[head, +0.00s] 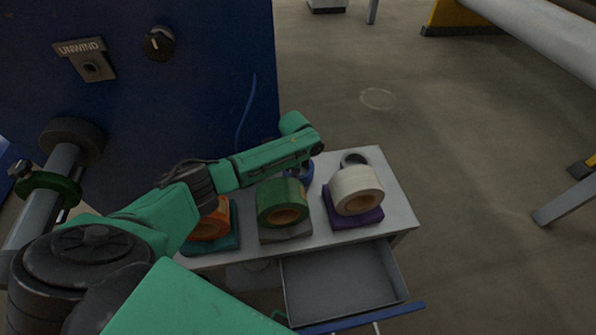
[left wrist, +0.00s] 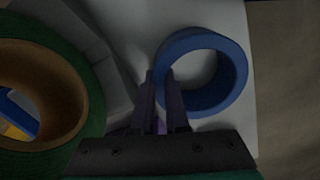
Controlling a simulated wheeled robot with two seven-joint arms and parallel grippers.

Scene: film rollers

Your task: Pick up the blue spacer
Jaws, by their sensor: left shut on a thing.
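The blue spacer is a blue ring (left wrist: 232,60) lying flat on the pale table top in the left wrist view. In the head view, part of its blue edge (head: 306,178) shows behind the green roll, under my left arm. My left gripper (left wrist: 163,82) is shut on the near left part of the ring's wall, one finger beside it and one at the opening. The head view mostly hides these fingers behind the arm. My right gripper is in neither view.
A green roll (head: 270,205), an orange roll (head: 208,225) and a white roll (head: 357,190) stand on coloured pads along the table (head: 395,205). A grey ring (head: 353,158) lies behind the white roll. An open drawer (head: 340,285) juts out in front. A blue machine panel (head: 200,100) stands behind.

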